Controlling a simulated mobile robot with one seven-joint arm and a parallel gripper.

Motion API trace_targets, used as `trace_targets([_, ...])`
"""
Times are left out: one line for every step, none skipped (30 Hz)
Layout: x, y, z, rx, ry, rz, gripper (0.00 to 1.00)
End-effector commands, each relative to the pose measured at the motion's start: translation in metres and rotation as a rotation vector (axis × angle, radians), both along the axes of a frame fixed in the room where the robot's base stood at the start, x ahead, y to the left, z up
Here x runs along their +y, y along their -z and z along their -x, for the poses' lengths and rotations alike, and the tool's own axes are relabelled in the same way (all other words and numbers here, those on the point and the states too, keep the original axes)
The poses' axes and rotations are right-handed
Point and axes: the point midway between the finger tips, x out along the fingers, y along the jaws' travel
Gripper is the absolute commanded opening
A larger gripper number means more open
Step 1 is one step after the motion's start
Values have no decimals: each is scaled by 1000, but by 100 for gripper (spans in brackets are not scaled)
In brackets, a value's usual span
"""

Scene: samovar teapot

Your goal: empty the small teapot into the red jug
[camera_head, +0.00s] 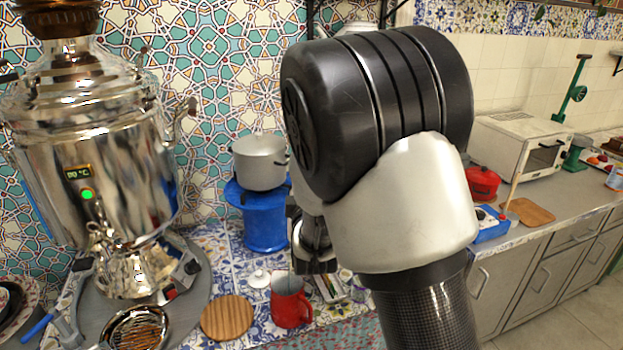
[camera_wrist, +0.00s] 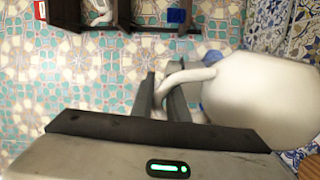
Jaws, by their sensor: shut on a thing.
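My gripper (camera_wrist: 163,98) is shut on the handle of the small white teapot (camera_wrist: 262,98) in the wrist view. The teapot's round body is to the right of the fingers and runs out near the right edge. Its spout and opening are not clear, so I cannot tell how far it is tilted. In the head view my arm hides most of the teapot. The red jug (camera_head: 290,302) stands upright on the patterned counter, below and slightly left of my gripper (camera_head: 312,245), apart from it.
A large silver samovar (camera_head: 95,165) stands at left. A pot (camera_head: 260,162) sits on a blue stand (camera_head: 265,222) behind the jug. A small white lid (camera_head: 259,278) and a round wooden board (camera_head: 227,317) lie left of the jug. A white oven (camera_head: 517,143) is at right.

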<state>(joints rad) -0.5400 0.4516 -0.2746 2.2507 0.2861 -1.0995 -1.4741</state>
Motion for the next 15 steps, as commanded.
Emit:
trace_targets([5,-2,0,-3,-2,14,0])
trace_targets([6,-3,0,-3,-2,22,0])
trace_targets([9,-3,0,-3,-2,34,0])
trace_targets([11,-3,0,-4,-2,43,0])
trace_targets([13,-4,0,-4,-2,51,0])
trace_targets([16,-4,0,-4,-2,64,0])
trace_targets([18,-4,0,-5,-2,72,0])
trace_targets([20,-4,0,-5,-2,81,0])
trace_targets([22,-4,0,-6,-2,94,0])
trace_targets([24,-5,1,-6,-2,102,0])
trace_targets([26,-5,1,-6,-2,111,0])
trace_targets([29,-5,1,-7,-2,123,0])
trace_targets([31,-5,1,-7,-2,131,0])
trace_targets([33,-5,1,-7,-2,140,0])
trace_targets([35,-5,1,-7,-1,150,0])
